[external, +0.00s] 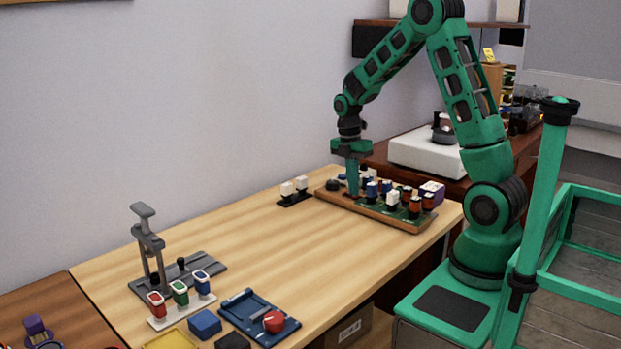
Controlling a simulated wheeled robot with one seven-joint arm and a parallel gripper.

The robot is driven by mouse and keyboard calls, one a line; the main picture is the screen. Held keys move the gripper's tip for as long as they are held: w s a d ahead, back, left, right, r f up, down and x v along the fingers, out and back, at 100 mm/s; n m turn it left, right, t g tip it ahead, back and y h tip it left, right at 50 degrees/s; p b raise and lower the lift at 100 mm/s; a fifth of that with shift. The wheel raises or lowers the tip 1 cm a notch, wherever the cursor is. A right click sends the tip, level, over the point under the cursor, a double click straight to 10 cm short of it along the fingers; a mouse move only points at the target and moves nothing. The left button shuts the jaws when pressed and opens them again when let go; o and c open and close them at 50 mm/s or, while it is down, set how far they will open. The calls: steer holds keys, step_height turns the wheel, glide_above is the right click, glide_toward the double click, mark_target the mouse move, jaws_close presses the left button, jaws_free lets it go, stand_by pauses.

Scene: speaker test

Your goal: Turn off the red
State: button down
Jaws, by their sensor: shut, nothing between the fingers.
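My gripper (352,192) is shut and points straight down at the left part of a wooden-edged board (385,218) at the far end of the table. Its fingertips are close to the board's parts; I cannot tell whether they touch. The board carries several small blocks or switches in blue, white and red-orange, including a red-orange one (415,207) at its front right. A red knob (273,322) sits on a blue plate (246,308). Switch positions are too small to tell.
A grey stand (148,240) rises on the near left of the table. A blue block (205,323) lies near the front edge. The middle of the table (265,235) is clear.

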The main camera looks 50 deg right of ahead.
mark_target(347, 192)
steer(key=shift+s+f, duration=0.4)
steer(key=shift+f, duration=0.05)
steer(key=shift+w, duration=0.15)
steer(key=shift+w+r, duration=0.3)
steer(key=shift+w, duration=0.45)
steer(key=shift+w+f, duration=0.1)
steer(key=shift+w, duration=0.25)
steer(key=shift+w+r, duration=0.15)
steer(key=shift+r, duration=0.15)
step_height(347, 192, up, 14)
steer(key=shift+w+f, duration=0.2)
steer(key=shift+w, duration=0.25)
steer(key=shift+s, duration=0.1)
